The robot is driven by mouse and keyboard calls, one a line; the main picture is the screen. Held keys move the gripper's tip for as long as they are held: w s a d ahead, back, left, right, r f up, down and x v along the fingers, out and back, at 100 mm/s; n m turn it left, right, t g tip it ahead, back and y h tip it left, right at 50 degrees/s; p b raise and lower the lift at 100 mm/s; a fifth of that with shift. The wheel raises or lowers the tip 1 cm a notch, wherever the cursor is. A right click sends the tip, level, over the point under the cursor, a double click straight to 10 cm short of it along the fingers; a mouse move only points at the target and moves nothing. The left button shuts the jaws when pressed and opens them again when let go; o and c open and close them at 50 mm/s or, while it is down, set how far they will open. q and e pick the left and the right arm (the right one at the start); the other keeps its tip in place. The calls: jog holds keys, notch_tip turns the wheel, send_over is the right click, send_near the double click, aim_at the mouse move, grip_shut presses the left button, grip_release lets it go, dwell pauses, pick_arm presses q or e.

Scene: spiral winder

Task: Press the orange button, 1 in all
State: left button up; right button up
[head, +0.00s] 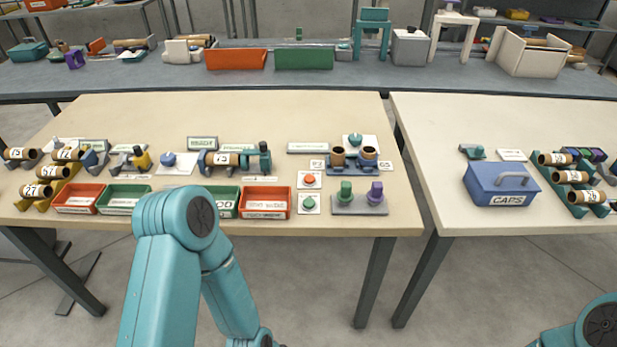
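The orange button (309,180) is a small round cap on a white square plate, near the front of the left table. A similar green button (309,203) sits on its own plate just in front of it. My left arm rises from the bottom edge, bends at the elbow and goes back down out of the picture. Only a bit of my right arm shows at the bottom right corner. Neither gripper is in view, and nothing of mine touches the orange button.
Left of the buttons is a red bin (265,202); right is a grey base (346,205) with green and purple knobs. Behind stands a holder with brown tubes (338,157). A gap separates the right table (520,120), which bears a blue caps box (487,186). The left table's back is clear.

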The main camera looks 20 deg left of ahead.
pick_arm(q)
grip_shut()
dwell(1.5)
